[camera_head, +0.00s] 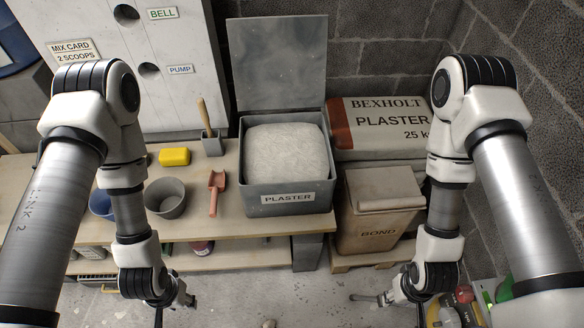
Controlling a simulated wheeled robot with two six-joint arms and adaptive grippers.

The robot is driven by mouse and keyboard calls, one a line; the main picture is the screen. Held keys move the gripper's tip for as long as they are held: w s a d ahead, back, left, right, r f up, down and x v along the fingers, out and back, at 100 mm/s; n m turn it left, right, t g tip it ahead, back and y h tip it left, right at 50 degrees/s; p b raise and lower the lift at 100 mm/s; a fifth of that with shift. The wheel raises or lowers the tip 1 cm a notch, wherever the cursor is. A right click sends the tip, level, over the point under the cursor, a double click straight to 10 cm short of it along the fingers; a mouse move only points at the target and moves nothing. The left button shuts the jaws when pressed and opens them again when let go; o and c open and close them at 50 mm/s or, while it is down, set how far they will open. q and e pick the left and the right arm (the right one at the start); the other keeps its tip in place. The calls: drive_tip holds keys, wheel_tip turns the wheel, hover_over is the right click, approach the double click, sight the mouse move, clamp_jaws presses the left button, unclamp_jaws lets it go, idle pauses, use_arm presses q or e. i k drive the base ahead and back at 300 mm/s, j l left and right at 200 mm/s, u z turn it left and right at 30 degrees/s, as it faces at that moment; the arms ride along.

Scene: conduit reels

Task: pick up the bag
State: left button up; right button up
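Two bags are in view, and I cannot tell which one the task names. A large white and red-brown bag marked BEXHOLT PLASTER 25 kg (375,143) lies at the back right against the block wall. A brown paper bag marked BOND (372,235) stands in front of it with its top folded over. My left gripper (176,308) hangs low in front of the bench, well left of both bags. My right gripper (391,308) hangs low in front of the BOND bag, apart from it. Both grippers seem open and empty, with their fingers spread and partly cut off.
A grey open bin marked PLASTER (288,198) holds white powder on the bench (240,221). Colourful items (460,305) lie at the lower right.

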sight(92, 253)
drive_tip(key=u, duration=1.9)
drive_tip(key=i+j+z, duration=0.35)
drive_tip(key=i+j, duration=0.15)
drive_tip(key=j, duration=0.15)
drive_tip(key=i+j+z, duration=0.2)
drive_tip(key=j, duration=0.15)
drive_tip(key=i+j+z, duration=0.2)
drive_tip(key=j, duration=0.2)
drive_tip(key=z, duration=0.9)
